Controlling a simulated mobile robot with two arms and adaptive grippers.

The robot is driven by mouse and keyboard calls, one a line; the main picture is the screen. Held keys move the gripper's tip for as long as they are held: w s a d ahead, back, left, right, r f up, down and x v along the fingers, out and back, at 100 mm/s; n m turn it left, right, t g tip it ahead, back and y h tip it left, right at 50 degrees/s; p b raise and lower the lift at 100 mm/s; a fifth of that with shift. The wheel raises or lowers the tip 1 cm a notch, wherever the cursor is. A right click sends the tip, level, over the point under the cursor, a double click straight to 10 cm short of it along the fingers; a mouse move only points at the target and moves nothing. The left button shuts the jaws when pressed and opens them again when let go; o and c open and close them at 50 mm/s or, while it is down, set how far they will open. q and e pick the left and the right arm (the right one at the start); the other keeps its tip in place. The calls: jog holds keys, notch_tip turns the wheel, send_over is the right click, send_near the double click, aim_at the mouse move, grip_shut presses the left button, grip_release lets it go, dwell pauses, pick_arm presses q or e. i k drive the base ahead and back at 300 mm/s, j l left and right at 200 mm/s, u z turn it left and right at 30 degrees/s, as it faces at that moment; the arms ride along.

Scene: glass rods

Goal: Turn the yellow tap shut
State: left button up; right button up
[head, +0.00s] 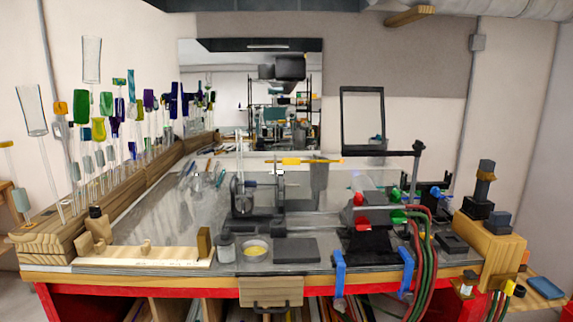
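A small yellow piece (509,287) shows at the lower right in the head view, just above the hoses beside the bench's right end. It looks like the yellow tap, but it is too small to tell its handle's position. A longer yellow bar (305,161) lies level above the middle of the bench, near the clear panel. Neither of my grippers is in the head view, and nothing touches either yellow thing.
Red and green hoses (427,250) hang over the bench's front right edge. A burner with red knobs (362,224) and green knobs stands nearby. A wooden block (489,245) stands at the right end. Glass rods (130,120) fill a wooden rack at left. A dark pad (296,250) lies front centre.

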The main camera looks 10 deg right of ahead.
aim_at(507, 285)
jog(key=z, duration=1.65)
